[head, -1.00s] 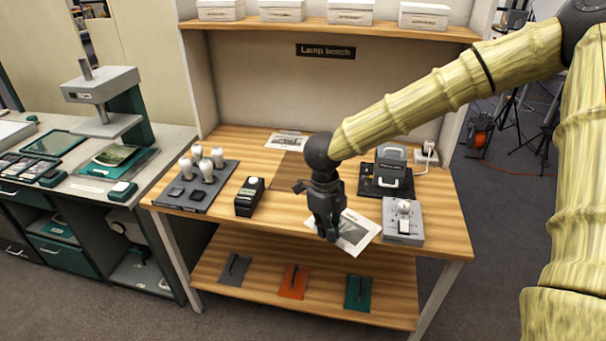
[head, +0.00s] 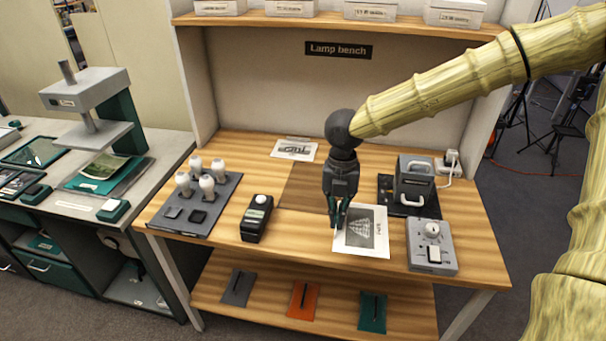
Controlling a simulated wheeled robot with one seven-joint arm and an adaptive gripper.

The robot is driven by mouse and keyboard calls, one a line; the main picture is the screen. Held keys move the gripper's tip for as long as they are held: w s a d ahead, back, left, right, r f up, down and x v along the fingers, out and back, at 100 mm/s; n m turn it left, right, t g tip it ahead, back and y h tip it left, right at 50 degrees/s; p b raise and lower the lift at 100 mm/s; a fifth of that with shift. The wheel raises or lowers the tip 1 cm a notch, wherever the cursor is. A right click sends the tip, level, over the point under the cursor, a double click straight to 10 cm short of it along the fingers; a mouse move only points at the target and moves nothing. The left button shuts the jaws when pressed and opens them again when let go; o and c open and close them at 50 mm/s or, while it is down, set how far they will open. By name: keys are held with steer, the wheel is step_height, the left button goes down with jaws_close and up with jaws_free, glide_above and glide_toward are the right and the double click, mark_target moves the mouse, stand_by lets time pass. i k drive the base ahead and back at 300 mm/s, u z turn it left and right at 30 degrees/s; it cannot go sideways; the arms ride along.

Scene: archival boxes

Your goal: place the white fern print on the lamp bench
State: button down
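The white fern print (head: 375,243) is a white sheet with a dark panel and a pale fern-like figure. It appears to lie flat on the lamp bench (head: 290,241), near the front edge and left of the grey control box. My gripper (head: 338,221) points down at the print's left edge, its fingertips at or just over the paper. Teal shows on the fingers. I cannot tell whether they pinch the sheet or stand apart from it. The sign "Lamp bench" (head: 338,50) is on the back panel.
Around the print are a grey control box (head: 432,246), a grey handled device (head: 414,183) on a dark mat and a black handheld unit (head: 256,220). A bulb tray (head: 203,218) stands left; another print (head: 294,150) lies behind. A darker bench patch (head: 305,188) is bare.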

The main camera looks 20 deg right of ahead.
mark_target(317, 187)
steer(key=i, duration=1)
